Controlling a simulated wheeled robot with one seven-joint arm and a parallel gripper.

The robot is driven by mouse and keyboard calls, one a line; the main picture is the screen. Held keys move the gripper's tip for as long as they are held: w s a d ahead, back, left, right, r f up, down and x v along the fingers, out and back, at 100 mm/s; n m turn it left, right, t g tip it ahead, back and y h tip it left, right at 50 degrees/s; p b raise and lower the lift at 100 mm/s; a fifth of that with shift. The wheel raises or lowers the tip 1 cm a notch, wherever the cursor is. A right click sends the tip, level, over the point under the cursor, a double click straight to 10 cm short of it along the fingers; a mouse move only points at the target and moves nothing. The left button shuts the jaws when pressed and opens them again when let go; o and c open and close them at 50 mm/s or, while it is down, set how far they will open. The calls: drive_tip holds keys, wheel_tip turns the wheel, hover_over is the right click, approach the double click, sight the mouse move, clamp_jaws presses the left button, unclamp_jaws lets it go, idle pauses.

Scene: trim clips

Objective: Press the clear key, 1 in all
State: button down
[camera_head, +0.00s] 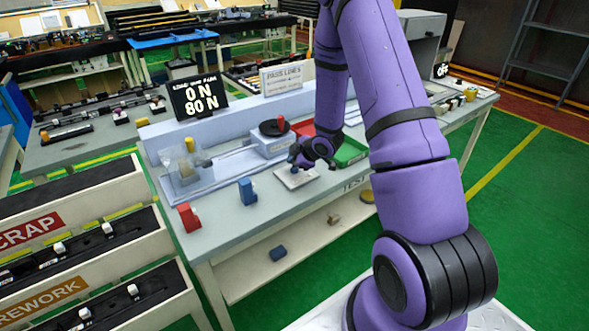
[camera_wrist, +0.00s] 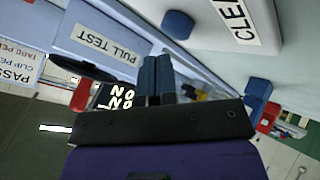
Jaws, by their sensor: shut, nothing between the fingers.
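The clear key is a blue button (camera_wrist: 178,24) on a pale box (camera_wrist: 215,35) with a partly cut-off label starting "CLE" in the wrist view. My gripper (camera_head: 294,160) is just above this box, pointing down. In the wrist view its dark fingers (camera_wrist: 157,66) are together and empty. Their tips show a little apart from the button in the picture; whether they touch it cannot be told.
A black display (camera_head: 198,97) reads 0 N and 80 N. Beside the box stand a blue block (camera_head: 247,192) and a red block (camera_head: 188,217).

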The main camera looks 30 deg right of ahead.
sight(294, 169)
drive_tip(key=shift+f, duration=0.15)
drive_tip(key=shift+f, duration=0.25)
drive_tip(key=shift+f, duration=0.45)
idle(0.9)
drive_tip(key=shift+r, duration=0.85)
drive_tip(key=shift+r, duration=0.1)
drive_tip(key=shift+r, duration=2.4)
